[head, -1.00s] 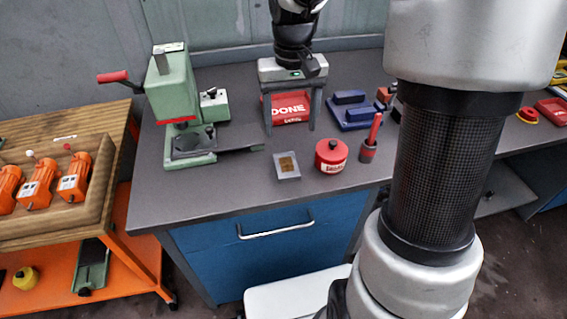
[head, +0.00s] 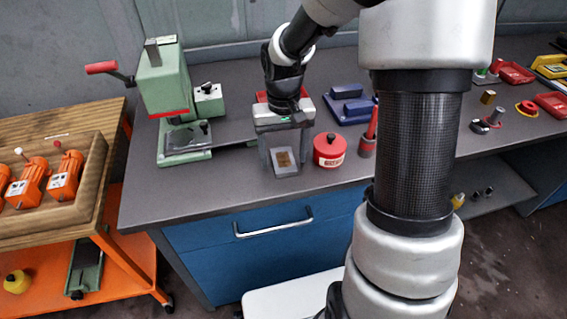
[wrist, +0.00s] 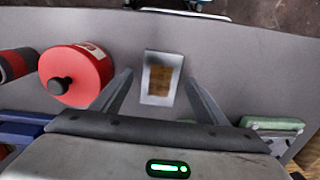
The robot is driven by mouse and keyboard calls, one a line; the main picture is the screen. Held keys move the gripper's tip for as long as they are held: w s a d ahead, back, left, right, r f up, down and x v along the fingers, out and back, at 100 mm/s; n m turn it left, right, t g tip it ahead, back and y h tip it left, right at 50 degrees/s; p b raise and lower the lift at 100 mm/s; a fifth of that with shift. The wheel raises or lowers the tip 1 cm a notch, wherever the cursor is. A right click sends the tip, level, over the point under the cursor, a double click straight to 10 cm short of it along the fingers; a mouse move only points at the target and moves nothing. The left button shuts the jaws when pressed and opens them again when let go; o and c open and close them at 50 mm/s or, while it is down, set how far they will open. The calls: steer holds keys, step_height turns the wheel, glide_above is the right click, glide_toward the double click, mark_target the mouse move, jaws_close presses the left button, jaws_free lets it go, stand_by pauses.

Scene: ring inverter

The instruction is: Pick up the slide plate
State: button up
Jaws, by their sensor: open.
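The slide plate (head: 285,158) appears to be the small light grey rectangular plate with a brown centre, lying on the dark bench top near its front edge. It also shows in the wrist view (wrist: 148,97), just beyond and between my fingers. My gripper (head: 285,170) is open and points down at the plate, one finger to each side of it. In the wrist view my gripper (wrist: 160,78) holds nothing. I cannot tell how high the fingertips are above the bench. My gripper partly covers the plate's surroundings in the head view.
A red round canister (head: 330,150) stands close to the right of my gripper, with a red-handled holder (head: 368,146) beyond it. A green press (head: 165,85) stands at the left. A blue block (head: 350,108) lies behind. The bench front is clear.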

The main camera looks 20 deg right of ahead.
steer(key=shift+c, duration=0.2)
steer(key=shift+r, duration=0.2)
steer(key=c, duration=1.6)
